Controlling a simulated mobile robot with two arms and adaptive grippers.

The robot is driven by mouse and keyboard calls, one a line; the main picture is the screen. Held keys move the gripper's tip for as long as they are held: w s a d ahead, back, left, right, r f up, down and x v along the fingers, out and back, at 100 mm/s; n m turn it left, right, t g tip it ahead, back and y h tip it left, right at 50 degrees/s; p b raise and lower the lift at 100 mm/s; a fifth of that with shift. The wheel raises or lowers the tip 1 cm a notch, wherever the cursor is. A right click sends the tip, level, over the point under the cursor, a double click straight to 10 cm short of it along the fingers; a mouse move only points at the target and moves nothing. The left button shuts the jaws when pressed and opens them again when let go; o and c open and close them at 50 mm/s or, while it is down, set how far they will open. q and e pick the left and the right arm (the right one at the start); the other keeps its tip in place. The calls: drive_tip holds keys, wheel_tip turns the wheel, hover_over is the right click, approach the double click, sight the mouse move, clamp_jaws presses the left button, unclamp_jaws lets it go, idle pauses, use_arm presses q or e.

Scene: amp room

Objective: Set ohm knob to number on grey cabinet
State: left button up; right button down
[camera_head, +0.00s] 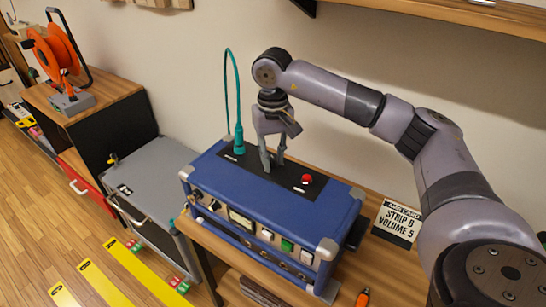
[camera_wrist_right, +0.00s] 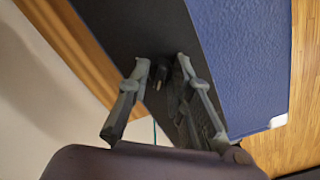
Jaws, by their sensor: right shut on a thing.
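My right gripper (camera_head: 273,167) points down onto the black top strip of a blue amp box (camera_head: 315,206). In the right wrist view its two fingers (camera_wrist_right: 163,62) stand on either side of a small dark knob (camera_wrist_right: 158,76) with a pale mark, and are shut on it. The knob's markings and any ohm label cannot be read. The grey cabinet (camera_head: 170,166) stands at the left of the amp. My left gripper is not in view.
A red button (camera_head: 307,179) and a teal cable plug (camera_head: 239,140) flank the gripper on the strip. A card (camera_head: 398,222) reading "STRIP B VOLUME 5" stands at the right. An orange cable reel (camera_head: 55,50) is far left. A shelf (camera_head: 470,15) overhangs above.

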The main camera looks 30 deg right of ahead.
sight(273, 158)
drive_tip(key=shift+w+r, duration=0.1)
drive_tip(key=shift+r, duration=0.05)
drive_tip(key=c, duration=1.4)
unclamp_jaws()
wheel_tip(273, 158, up, 12)
drive_tip(key=shift+f, duration=0.1)
